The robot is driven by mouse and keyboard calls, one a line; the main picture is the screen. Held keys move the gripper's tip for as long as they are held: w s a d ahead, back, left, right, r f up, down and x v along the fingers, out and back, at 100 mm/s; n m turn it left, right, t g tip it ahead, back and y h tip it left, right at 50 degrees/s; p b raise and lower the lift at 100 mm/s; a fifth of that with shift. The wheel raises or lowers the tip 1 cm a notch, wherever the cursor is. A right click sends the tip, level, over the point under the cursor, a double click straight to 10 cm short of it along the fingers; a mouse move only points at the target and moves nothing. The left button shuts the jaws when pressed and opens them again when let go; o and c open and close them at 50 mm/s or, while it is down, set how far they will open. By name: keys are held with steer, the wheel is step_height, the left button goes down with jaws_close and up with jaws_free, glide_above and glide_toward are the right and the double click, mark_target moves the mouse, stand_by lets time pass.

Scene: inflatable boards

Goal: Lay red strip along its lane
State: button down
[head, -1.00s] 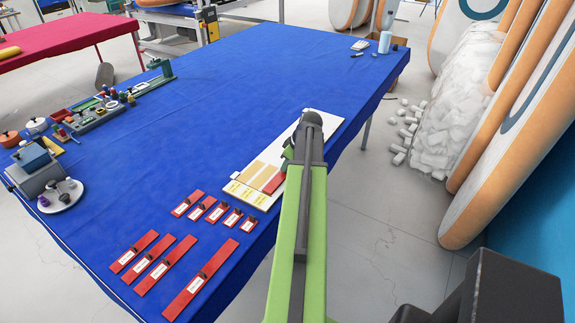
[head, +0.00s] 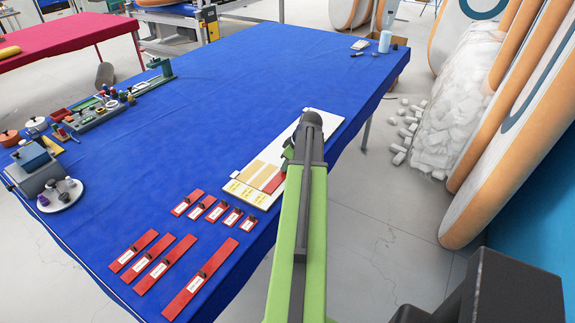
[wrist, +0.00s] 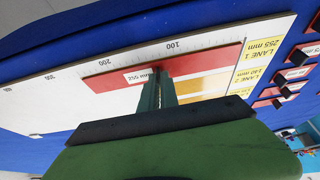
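The red strip (wrist: 205,62) with a white label lies on or just above the white lane board (wrist: 60,105), roughly parallel to its numbered scale edge. Its right end in the wrist view is beside the yellow "LANE 1, 255 mm" label (wrist: 262,50). In the head view a short red piece of it (head: 274,182) shows left of my arm; the rest is hidden. My gripper (wrist: 156,80) is over the strip's middle, its green fingers close together at the small dark knob by the label. The fingers look shut on it, and the contact is partly hidden.
Several shorter red strips (head: 213,211) lie on the blue table (head: 200,120) near the board, and longer ones (head: 200,281) lie at the front edge. A grey box (head: 38,172) and a white plate (head: 60,203) stand at the left. The table's middle is clear.

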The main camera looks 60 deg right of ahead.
steer(key=c, duration=1.5)
jaws_free()
steer(key=shift+c, duration=0.2)
steer(key=shift+o, duration=0.3)
steer(key=o, duration=0.4)
steer(key=shift+r, duration=0.15)
step_height(320, 180, up, 6)
steer(key=p, duration=0.6)
